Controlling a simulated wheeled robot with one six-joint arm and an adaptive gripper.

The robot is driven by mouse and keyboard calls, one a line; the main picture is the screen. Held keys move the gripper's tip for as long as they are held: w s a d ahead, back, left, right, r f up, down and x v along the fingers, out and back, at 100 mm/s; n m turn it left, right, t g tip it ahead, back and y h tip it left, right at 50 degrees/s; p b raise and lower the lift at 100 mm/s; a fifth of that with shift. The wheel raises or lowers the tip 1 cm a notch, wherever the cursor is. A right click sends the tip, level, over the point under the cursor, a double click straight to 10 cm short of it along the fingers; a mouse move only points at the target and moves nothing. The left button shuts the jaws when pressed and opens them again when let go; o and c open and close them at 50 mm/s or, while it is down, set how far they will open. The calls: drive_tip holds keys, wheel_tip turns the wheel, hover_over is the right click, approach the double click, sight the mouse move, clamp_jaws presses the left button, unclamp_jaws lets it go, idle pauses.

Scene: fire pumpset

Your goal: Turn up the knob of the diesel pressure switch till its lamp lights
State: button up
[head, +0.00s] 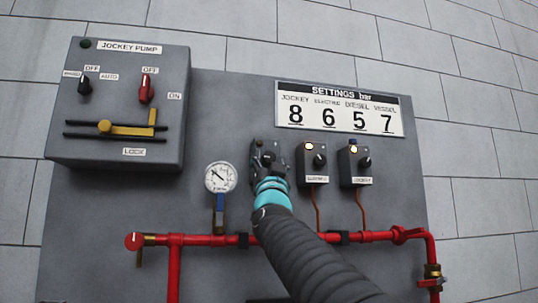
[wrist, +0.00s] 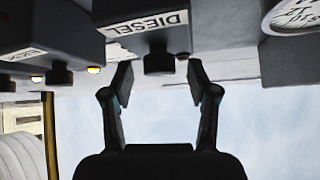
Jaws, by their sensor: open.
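The diesel pressure switch (wrist: 215,12) is a dark box with a white DIESEL label (wrist: 147,23), seen upside down in the wrist view. Its dark knob (wrist: 160,60) lies between and just beyond the tips of my open gripper (wrist: 161,84), with a gap on each side. A small lamp (wrist: 182,56) beside the knob looks dark. In the head view my gripper (head: 265,152) covers most of this switch, hiding its knob and lamp.
The electric switch (head: 311,160) and jockey switch (head: 354,163) stand close on the right, their lamps lit. A gauge (head: 221,177) is on the left, a red pipe (head: 205,240) below. The settings board (head: 339,108) and jockey pump panel (head: 125,105) are higher.

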drive_tip(key=shift+w+r, duration=0.25)
drive_tip(key=shift+c, duration=0.2)
clamp_jaws()
drive_tip(key=shift+a+r+m+h+p, duration=0.1)
drive_tip(key=shift+r+m+h+p, duration=0.1)
drive_tip(key=shift+m+h+p, duration=0.5)
drive_tip(key=shift+m+p, duration=0.3)
drive_tip(key=shift+f+h, duration=0.15)
drive_tip(key=shift+h, duration=0.35)
drive_tip(key=shift+o, duration=0.2)
unclamp_jaws()
